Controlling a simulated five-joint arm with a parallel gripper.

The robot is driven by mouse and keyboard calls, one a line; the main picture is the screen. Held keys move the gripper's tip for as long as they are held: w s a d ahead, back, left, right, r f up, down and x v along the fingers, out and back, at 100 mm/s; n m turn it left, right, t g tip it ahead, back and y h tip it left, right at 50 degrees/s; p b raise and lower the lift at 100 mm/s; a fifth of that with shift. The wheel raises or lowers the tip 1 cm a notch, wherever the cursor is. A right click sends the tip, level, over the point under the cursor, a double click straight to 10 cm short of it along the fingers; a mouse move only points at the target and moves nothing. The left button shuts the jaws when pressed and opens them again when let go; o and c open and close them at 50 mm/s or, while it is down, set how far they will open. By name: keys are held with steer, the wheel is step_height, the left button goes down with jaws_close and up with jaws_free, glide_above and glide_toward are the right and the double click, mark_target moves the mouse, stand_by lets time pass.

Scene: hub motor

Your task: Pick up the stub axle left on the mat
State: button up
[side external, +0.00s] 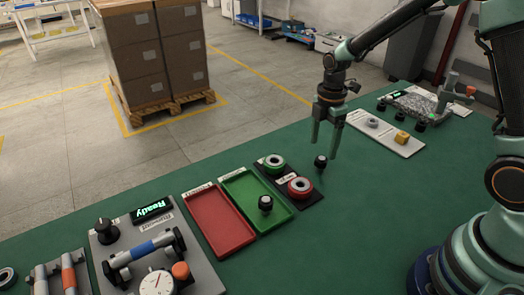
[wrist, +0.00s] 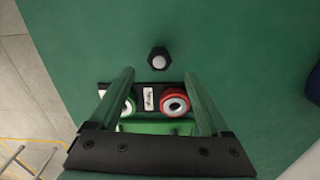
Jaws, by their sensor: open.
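A stub axle (side external: 320,163), black with a pale top, stands on the green mat (side external: 375,185) just right of the black holder with the two rings. In the wrist view the stub axle (wrist: 158,59) shows a dark flanged outline and a pale round centre, a little beyond the fingertips. My gripper (side external: 323,151) points down, open and empty, close to the stub axle in the side view. In the wrist view my gripper (wrist: 160,75) has its fingers spread, with the stub axle roughly centred between their lines. I cannot tell the exact height above it.
A second dark stub part (side external: 265,204) sits in the green tray (side external: 237,187), beside a red tray (side external: 205,226). The black holder bears a green ring (side external: 274,163) and a red ring (side external: 300,187). A white plate (side external: 385,138) with small parts lies behind. Mat to the right is clear.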

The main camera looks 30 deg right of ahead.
mark_target(322, 158)
steer(key=shift+d+f, duration=0.15)
steer(key=shift+f, duration=1.35)
steer(key=shift+d+f, duration=0.1)
steer(key=shift+f, duration=1.4)
steer(key=shift+c, duration=0.3)
jaws_close()
